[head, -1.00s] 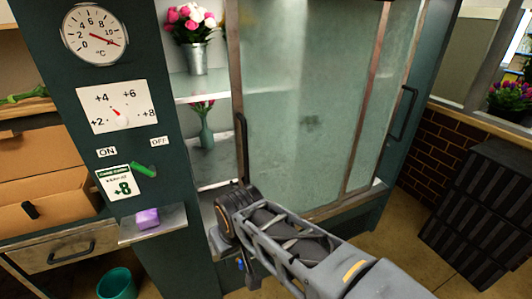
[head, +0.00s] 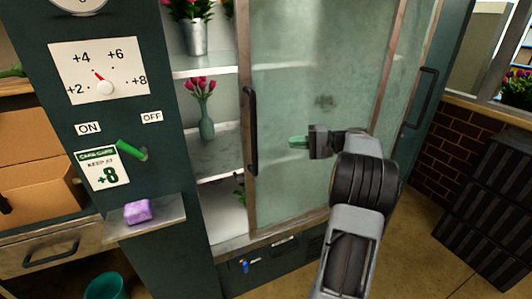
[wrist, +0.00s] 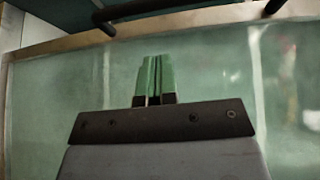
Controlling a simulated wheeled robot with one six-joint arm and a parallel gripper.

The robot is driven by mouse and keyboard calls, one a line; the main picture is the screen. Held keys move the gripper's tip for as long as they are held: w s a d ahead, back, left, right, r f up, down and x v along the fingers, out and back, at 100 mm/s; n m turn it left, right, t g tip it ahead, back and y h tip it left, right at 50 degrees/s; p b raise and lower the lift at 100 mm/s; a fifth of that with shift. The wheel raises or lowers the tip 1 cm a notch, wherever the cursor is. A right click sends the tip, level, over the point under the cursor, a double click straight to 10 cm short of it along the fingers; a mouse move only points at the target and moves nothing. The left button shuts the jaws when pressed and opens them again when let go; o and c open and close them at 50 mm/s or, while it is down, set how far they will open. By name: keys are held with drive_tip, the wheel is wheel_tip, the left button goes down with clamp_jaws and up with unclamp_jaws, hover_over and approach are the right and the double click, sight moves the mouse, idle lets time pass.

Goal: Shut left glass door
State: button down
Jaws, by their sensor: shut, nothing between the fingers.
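The left glass door (head: 300,90) is a greenish pane in a brownish frame. It stands partly open, with a gap at its left where the shelves show. Its black upright handle (head: 251,130) is on the left frame edge; in the wrist view the handle (wrist: 185,8) crosses the top. My gripper (head: 292,142) is shut and empty, with green fingertips pointing left toward the handle. It is in front of the pane, to the right of the handle and apart from it. In the wrist view the closed green fingers (wrist: 154,72) show against the glass.
A second black handle (head: 420,97) is at the cabinet's right. In the gap stand a vase of pink tulips (head: 205,110) and a metal bucket (head: 195,35). A small ledge with a purple block (head: 138,211) juts out at left. Black crates (head: 490,200) stand at right.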

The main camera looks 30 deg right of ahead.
sight(267, 142)
drive_tip(key=w+a+t, duration=0.1)
drive_tip(key=w+a, duration=0.4)
drive_tip(key=a, duration=0.3)
drive_tip(key=shift+f+y, duration=0.15)
drive_tip(key=shift+y, duration=0.15)
idle(0.6)
